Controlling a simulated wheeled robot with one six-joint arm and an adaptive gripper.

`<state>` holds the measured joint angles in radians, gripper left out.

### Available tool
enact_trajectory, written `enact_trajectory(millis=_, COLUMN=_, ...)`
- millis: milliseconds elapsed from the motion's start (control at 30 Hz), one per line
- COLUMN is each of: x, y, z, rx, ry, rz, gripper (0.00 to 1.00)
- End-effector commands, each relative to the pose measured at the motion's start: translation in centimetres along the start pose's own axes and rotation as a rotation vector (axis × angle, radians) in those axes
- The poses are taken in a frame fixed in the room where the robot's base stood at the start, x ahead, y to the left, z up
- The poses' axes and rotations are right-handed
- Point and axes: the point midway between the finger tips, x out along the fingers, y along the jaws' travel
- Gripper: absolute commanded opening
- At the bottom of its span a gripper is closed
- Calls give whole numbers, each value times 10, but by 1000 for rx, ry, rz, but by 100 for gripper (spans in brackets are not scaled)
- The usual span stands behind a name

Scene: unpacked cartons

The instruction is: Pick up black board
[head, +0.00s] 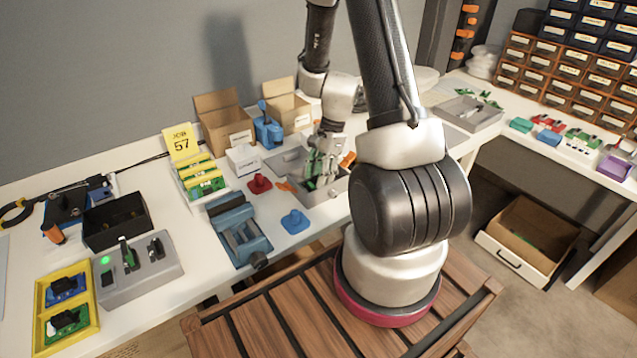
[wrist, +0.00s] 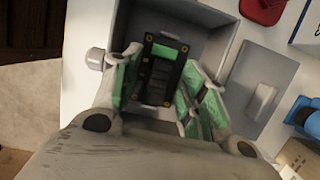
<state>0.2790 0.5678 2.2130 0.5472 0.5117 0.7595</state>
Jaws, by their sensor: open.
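The black board (wrist: 160,75), a dark rectangular piece with green patches, lies in a grey tray (wrist: 217,50) in the wrist view. My gripper (wrist: 158,85) is open, with one green-padded finger on each side of the board. I cannot tell whether the fingers touch it. In the head view my gripper (head: 322,165) points down into the grey tray (head: 327,199) on the white bench. The board cannot be clearly told apart there, as the fingers cover that spot.
A red piece (head: 259,184), a blue piece (head: 295,221) and a blue vise (head: 240,235) stand left of the tray. Open cartons (head: 225,122) and a blue tool (head: 268,130) stand behind it. A grey fixture (head: 150,275) and yellow tray (head: 67,312) are further left.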

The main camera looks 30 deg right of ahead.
Motion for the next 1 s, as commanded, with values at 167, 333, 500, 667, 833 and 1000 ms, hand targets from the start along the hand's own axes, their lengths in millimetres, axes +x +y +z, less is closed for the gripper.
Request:
enact_trajectory(millis=167, x=0, y=0, z=0, rx=-1, ry=0, rz=-1, gripper=43)
enact_trajectory(millis=333, x=0, y=0, z=0, rx=-1, ry=0, rz=-1, gripper=14)
enact_trajectory(millis=500, x=0, y=0, z=0, rx=-1, ry=1, rz=-1, gripper=0)
enact_trajectory(millis=667, x=0, y=0, z=0, rx=-1, ry=1, rz=-1, gripper=0)
enact_trajectory(millis=833, x=-6, y=-1, z=1, rx=-3, ry=1, rz=-3, gripper=0)
enact_trajectory(millis=1000, x=-29, y=-1, z=8, rx=-5, ry=3, rz=-5, gripper=0)
